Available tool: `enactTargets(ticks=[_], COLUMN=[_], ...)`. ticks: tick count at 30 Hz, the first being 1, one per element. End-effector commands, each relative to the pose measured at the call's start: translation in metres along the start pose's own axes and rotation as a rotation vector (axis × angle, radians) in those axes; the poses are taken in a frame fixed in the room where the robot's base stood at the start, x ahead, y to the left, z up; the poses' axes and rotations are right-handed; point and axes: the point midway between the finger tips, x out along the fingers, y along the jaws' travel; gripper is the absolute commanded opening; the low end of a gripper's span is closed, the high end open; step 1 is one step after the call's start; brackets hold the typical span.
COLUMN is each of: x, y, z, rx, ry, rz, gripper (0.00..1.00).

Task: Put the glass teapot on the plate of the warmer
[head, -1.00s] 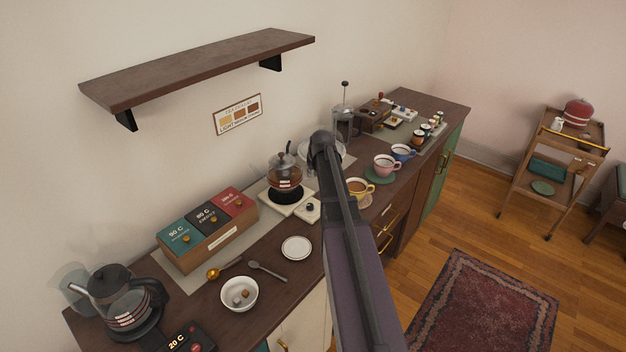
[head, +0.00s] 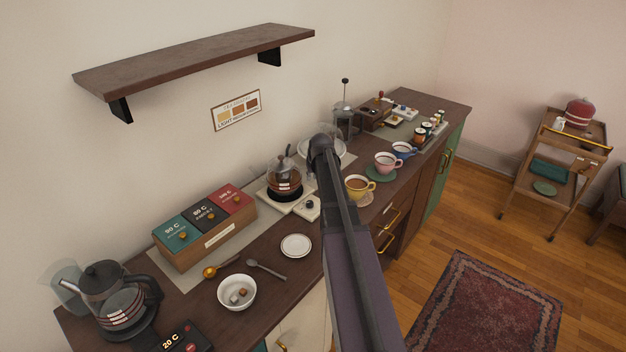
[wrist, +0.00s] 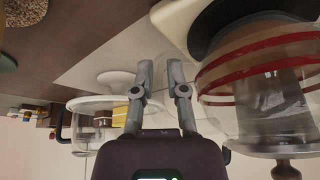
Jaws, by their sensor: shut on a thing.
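The glass teapot (head: 284,178) holds brown tea and has red bands and a dark lid. It appears upright over the round black plate (head: 285,195) of the pale warmer (head: 272,197); I cannot tell whether it touches the plate. In the wrist view the teapot (wrist: 262,95) fills the right side, close to the black plate (wrist: 222,22). My gripper (wrist: 161,72) is shut on the teapot, apparently at its clear handle, which is hard to make out. In the head view my arm hides the gripper.
A small white plate (head: 296,245), a sugar bowl (head: 237,292) and a tea box (head: 205,228) are in front and left. A shelf (head: 200,62) overhangs the counter.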

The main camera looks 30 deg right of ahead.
Motion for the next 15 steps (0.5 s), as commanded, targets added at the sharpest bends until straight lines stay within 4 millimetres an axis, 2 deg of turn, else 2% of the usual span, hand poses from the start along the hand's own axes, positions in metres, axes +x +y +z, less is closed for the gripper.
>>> enactTargets(ticks=[13, 14, 15], x=[0.003, 0.0021, 0.0019], y=[-0.0003, -0.0001, -0.0001], z=[0.0012, 0.0009, 0.0008], rx=[0.001, 0.0, 0.0], ry=[0.001, 0.0, 0.0], rz=[-0.001, 0.0, 0.0], gripper=[0.0, 0.27, 0.39])
